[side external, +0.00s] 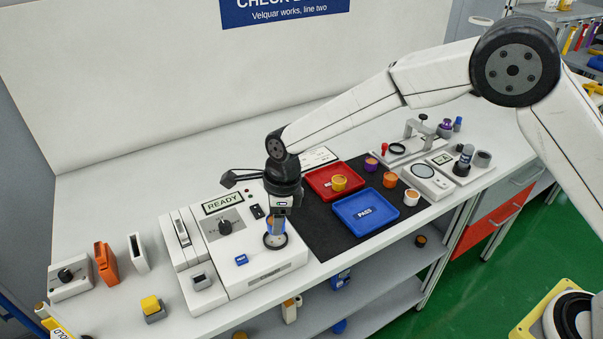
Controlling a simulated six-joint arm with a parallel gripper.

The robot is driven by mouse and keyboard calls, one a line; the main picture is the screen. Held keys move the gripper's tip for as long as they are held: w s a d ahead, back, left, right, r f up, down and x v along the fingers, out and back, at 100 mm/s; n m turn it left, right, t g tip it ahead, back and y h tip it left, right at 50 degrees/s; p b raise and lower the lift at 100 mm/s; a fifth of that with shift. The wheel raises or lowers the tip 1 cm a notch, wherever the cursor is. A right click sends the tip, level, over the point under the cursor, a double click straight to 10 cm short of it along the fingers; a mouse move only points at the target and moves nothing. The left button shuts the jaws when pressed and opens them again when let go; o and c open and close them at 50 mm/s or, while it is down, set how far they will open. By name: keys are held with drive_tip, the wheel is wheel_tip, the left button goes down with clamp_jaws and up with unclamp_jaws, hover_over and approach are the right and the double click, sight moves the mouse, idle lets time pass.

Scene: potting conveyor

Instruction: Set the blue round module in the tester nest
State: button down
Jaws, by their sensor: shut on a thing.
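My gripper (277,230) points straight down over the tester and is shut on the blue round module (277,227), of which only a small blue part shows between the fingers. The tester (285,270) is a light grey box with a READY display (222,203) and a dark knob. Its round, dark-rimmed nest (267,245) lies directly under the gripper. The fingers hide much of the module and nest, so I cannot tell whether the module is seated or held just above.
A red tray (318,193) holds a yellow round module (339,183). A blue PASS tray (383,220) is empty. Purple (371,164), orange (390,179) and white-and-orange (411,197) round modules stand on the black mat (322,238). Gauges stand at the right, an orange holder (106,263) at the left.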

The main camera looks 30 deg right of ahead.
drive_tip(key=shift+w+a+f, duration=0.1)
drive_tip(key=shift+w+f, duration=0.1)
drive_tip(key=shift+f, duration=1.55)
drive_tip(key=shift+f, duration=0.15)
drive_tip(key=shift+c, duration=0.7)
unclamp_jaws()
drive_tip(key=r, duration=0.4)
drive_tip(key=d+r, duration=0.1)
drive_tip(key=r, duration=0.7)
drive_tip(key=shift+s+d+r, duration=0.1)
drive_tip(key=shift+s+d, duration=0.2)
drive_tip(key=shift+d, duration=0.05)
drive_tip(key=shift+d, duration=0.1)
